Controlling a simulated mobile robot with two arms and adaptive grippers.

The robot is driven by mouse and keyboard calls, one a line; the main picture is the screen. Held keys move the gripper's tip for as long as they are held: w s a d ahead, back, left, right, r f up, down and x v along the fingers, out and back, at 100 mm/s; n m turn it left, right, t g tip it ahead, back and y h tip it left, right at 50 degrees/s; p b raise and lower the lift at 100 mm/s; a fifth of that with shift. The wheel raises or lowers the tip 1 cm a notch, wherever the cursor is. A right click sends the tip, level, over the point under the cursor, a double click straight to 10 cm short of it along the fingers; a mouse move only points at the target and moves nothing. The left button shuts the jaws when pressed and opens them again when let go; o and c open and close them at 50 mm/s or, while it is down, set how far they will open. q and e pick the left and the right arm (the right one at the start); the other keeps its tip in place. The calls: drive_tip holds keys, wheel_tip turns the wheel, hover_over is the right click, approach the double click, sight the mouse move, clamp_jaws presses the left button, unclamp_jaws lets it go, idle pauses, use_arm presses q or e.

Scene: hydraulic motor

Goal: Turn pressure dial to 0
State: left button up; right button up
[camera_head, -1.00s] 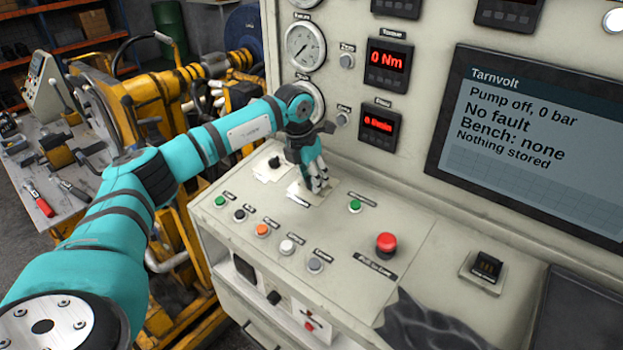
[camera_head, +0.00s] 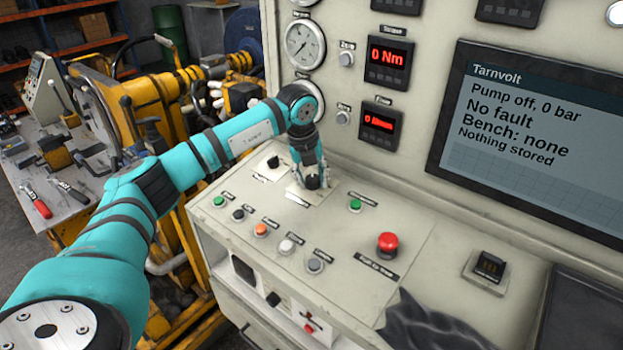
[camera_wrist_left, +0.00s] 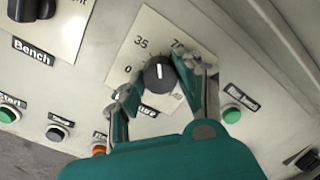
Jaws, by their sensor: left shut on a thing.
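The pressure dial is a small black knob (camera_wrist_left: 159,73) on a pale square plate (camera_wrist_left: 150,32) marked 0, 35 and 70. Its white pointer line points up in the left wrist view, between 35 and 70. The "0" mark is at the plate's left side. My left gripper (camera_wrist_left: 157,84) is shut on the dial, one finger on each side. In the head view, my left gripper (camera_head: 311,178) points down at the dial on the sloped console. The fingers partly hide the plate and its label. My right gripper is not in view.
The bench knob (camera_head: 273,162) sits to the left of the dial. Several push buttons, including a green one (camera_head: 355,205) and the red emergency button (camera_head: 387,243), are on the console. The screen (camera_head: 535,140) reads "Pump off, 0 bar".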

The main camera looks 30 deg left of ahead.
use_arm(q)
drive_tip(key=n, duration=0.3)
drive_tip(key=shift+w+r+n, duration=0.1)
drive_tip(key=shift+n, duration=0.3)
drive_tip(key=n+b, duration=0.1)
drive_tip(key=n, duration=0.3)
drive_tip(key=shift+n+y, duration=0.3)
drive_tip(key=n, duration=0.4)
drive_tip(key=shift+r+n+g, duration=0.1)
drive_tip(key=shift+n+g, duration=0.2)
drive_tip(key=shift+n, duration=1.6)
drive_tip(key=shift+w, duration=0.1)
drive_tip(key=o, duration=1.1)
drive_tip(key=shift+d, duration=0.1)
drive_tip(key=shift+o, duration=0.2)
